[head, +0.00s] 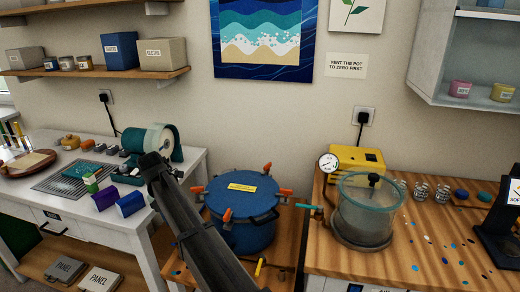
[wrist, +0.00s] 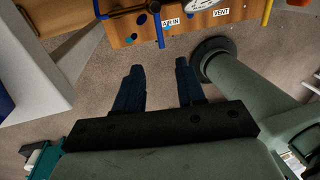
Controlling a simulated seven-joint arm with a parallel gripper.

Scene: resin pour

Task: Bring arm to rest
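My gripper (wrist: 158,70) shows in the wrist view with its two dark fingers apart. Nothing is between them; bare floor (wrist: 95,85) shows beyond. In the head view a dark length of my arm rises from the bottom centre toward the upper left, in front of the gap between the white table and the blue pot. I cannot make out the fingers in the head view.
A blue lidded pot (head: 242,232) with orange-handled clamps stands right of my arm. A clear chamber (head: 364,212) and yellow pump (head: 357,160) stand on the right wooden bench (head: 430,240). The white table (head: 185,172) at left holds a roll (head: 160,140) and small boxes.

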